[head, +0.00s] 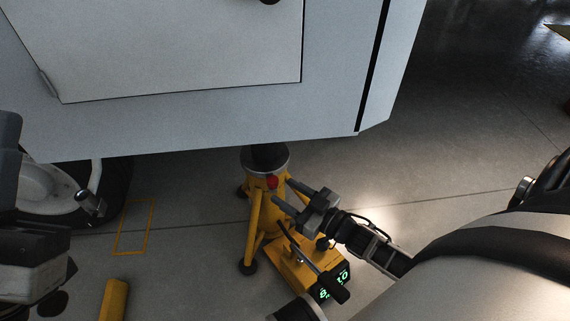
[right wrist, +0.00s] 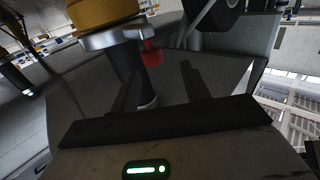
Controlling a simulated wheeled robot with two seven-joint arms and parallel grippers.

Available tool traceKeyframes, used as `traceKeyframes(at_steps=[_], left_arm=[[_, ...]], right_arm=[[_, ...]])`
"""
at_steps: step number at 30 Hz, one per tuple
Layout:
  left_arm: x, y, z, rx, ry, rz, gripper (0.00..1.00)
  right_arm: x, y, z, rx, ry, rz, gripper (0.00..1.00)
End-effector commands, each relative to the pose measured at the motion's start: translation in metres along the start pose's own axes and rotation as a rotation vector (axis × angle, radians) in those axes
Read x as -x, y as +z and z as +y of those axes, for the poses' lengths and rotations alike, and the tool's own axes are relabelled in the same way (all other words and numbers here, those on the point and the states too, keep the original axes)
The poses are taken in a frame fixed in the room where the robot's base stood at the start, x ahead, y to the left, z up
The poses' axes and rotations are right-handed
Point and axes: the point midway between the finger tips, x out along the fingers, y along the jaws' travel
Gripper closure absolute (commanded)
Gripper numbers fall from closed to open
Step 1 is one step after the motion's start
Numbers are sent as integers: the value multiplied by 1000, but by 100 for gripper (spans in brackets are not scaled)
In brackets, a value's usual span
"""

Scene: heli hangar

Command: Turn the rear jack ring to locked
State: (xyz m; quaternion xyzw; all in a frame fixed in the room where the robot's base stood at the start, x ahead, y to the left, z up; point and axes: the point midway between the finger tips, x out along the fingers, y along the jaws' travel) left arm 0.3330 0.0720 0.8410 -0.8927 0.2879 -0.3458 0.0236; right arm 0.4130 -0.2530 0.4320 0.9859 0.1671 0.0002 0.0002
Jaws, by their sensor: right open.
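The rear jack (head: 256,215) is a yellow tripod under the aircraft's pale belly. A grey metal jack ring (head: 268,165) sits around its top, with a red tab (head: 272,181) at the front. In the right wrist view the ring (right wrist: 112,39) and its red tab (right wrist: 152,53) are at the top. My right gripper (head: 283,191) is open, its two fingers pointing at the tab from the lower right. In the wrist view the right gripper's fingers (right wrist: 160,72) are apart, with the tab just beyond them and nothing held. Dark parts of my left arm show at the left edge, without visible fingertips.
A yellow box with a green lit display (head: 334,284) stands at the jack's foot, with a dark lever handle (head: 333,287) above it. A wheel (head: 60,190) is at the left. The pale fuselage (head: 200,110) hangs over the jack. Floor right of the jack is clear.

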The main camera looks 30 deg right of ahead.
Motion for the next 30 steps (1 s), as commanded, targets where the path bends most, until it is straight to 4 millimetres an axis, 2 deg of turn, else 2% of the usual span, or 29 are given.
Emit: traceKeyframes(at_steps=[1,13,15,30], left_arm=[[-4,-4,-1,1,1,0,100],[-14,-18,-6,0,1,0,100],[-22,-28,-9,0,1,0,100],[-60,-76,-24,0,1,0,100]], right_arm=[[12,-2,0,-1,0,-4,54],[93,-1,0,-1,1,-5,54],[87,-20,-8,22,8,-1,54],[64,-109,-54,167,68,-73,54]])
